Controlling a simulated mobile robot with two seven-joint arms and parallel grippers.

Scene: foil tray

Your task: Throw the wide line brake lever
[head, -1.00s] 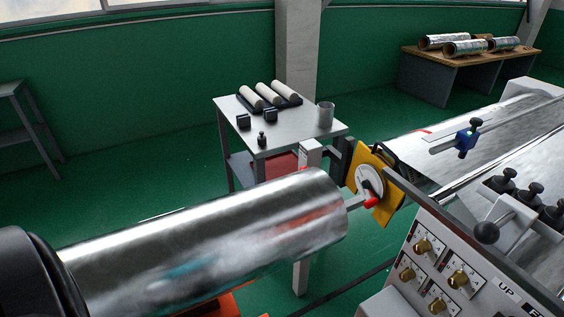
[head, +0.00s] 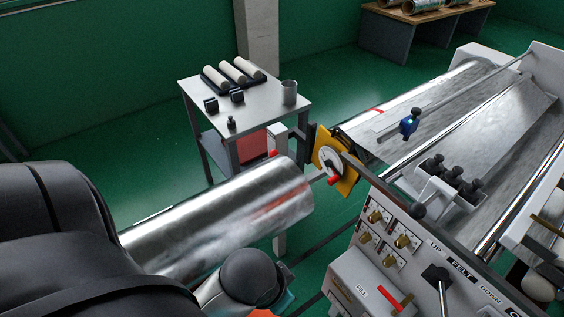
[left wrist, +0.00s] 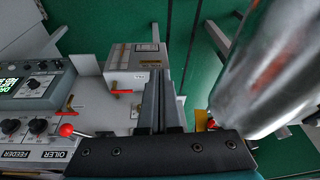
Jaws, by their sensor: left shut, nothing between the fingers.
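A yellow plate (head: 335,160) with a white dial and a red-tipped lever (head: 333,180) stands at the right end of the big foil roll (head: 225,220) in the head view. A red lever tip beside a yellow part (left wrist: 211,123) shows right of my gripper in the left wrist view, close to the roll. My left gripper (left wrist: 153,85) is shut and empty, apart from that tip. In the head view my left arm reaches in front of the roll; its fingers are hidden. No label identifies the wide line brake lever. My right gripper is not in view.
A control panel (head: 385,235) with knobs and red-handled levers stands right of the roll. In the left wrist view a red-ball lever (left wrist: 66,130) sits left of my gripper on the oiler panel. A small table (head: 262,108) stands behind.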

